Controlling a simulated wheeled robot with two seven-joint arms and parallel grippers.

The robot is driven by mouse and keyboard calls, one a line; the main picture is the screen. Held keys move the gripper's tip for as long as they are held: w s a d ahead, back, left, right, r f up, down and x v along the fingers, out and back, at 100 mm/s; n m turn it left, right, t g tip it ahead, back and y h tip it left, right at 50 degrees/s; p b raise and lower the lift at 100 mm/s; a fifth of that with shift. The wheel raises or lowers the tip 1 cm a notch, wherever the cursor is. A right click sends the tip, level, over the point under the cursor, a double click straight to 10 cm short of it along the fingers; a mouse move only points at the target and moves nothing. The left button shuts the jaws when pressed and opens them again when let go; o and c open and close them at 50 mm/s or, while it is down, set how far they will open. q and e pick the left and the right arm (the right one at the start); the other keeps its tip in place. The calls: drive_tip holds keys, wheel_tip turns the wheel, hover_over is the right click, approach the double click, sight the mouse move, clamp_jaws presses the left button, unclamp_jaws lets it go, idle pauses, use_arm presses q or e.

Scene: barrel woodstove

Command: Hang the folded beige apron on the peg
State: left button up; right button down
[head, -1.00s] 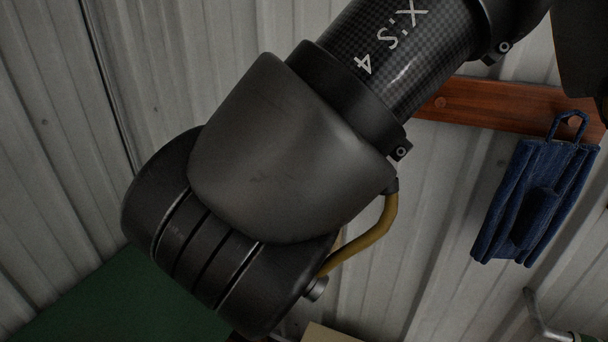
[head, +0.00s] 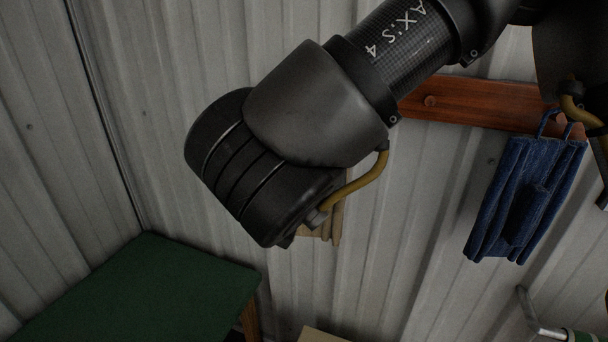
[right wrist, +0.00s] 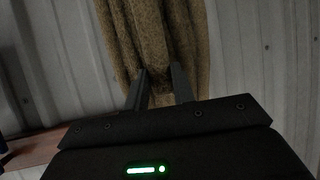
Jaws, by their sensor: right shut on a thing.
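The beige apron (head: 335,215) shows only as a small strip of cloth below and behind my right arm in the head view. In the right wrist view the apron (right wrist: 160,40) hangs as a thick brownish fold between the two fingers of my right gripper (right wrist: 160,88), which is shut on it. In the head view that gripper is hidden behind the arm. A bare round peg (head: 430,101) sits on the reddish wooden board (head: 480,104) on the wall, up and right of the visible apron cloth. My left gripper is not in view.
A blue denim apron (head: 525,195) hangs by its loop at the board's right end. A green-topped table (head: 150,285) stands low at the left. A metal hook-shaped handle (head: 535,315) is at the lower right. The corrugated wall (head: 420,220) below the bare peg is clear.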

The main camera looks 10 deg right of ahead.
drive_tip(key=shift+w+d, duration=0.8)
drive_tip(key=shift+w, duration=0.3)
drive_tip(key=shift+w+d+f, duration=0.3)
drive_tip(key=shift+w+d, duration=0.05)
drive_tip(key=shift+w, duration=0.1)
drive_tip(key=shift+w+f+p, duration=0.2)
drive_tip(key=shift+p, duration=0.15)
drive_tip(key=c, duration=1.1)
unclamp_jaws()
